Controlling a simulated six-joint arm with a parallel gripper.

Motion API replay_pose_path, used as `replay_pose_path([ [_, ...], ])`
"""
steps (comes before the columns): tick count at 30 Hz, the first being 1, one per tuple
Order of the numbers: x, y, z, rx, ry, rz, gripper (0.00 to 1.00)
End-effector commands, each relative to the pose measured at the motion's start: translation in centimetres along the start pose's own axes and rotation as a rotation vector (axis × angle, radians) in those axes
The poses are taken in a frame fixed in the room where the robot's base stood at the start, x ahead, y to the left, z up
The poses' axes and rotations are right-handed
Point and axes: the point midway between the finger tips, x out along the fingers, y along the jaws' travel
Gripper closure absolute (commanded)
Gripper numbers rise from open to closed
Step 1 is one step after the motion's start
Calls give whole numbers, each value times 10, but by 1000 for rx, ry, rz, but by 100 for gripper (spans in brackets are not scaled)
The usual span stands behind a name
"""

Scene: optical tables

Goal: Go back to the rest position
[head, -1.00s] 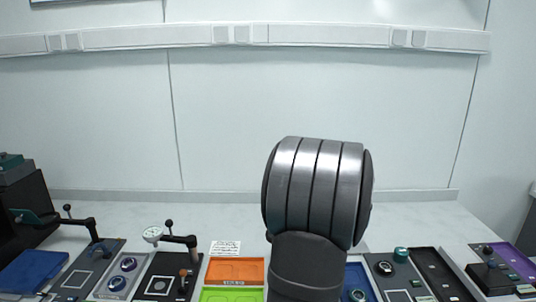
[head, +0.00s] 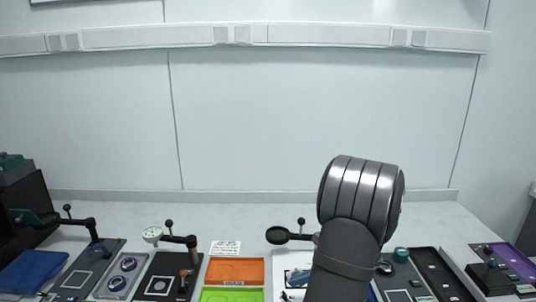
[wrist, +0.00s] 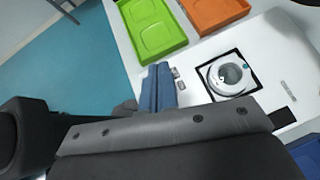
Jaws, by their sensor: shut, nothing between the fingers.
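My gripper (wrist: 158,74) shows in the wrist view as two blue fingers side by side, shut with nothing between them. It is above the bench, beside a white plate (wrist: 200,85) that carries a round metal part inside a black square frame (wrist: 228,75). In the head view my arm rises at right of centre and its rounded joint stands above the bench. The arm hides part of the bench behind it.
A green tray (head: 231,295) and an orange tray (head: 235,271) lie left of my arm. A black post with a round disc (head: 278,235) stands close to its left. Dark panels with small parts (head: 400,275) lie to the right.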

Motion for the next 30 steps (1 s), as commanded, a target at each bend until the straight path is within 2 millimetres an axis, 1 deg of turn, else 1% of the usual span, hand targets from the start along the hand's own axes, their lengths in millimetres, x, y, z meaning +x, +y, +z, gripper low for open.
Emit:
replay_pose_path([
  [6,-1,-9,-6,41,-154,-85,100],
  [13,-7,-20,-12,69,-276,-177,100],
  [19,-10,-24,-14,78,-323,-219,100],
  [30,-11,-25,-15,79,-330,-225,100],
])
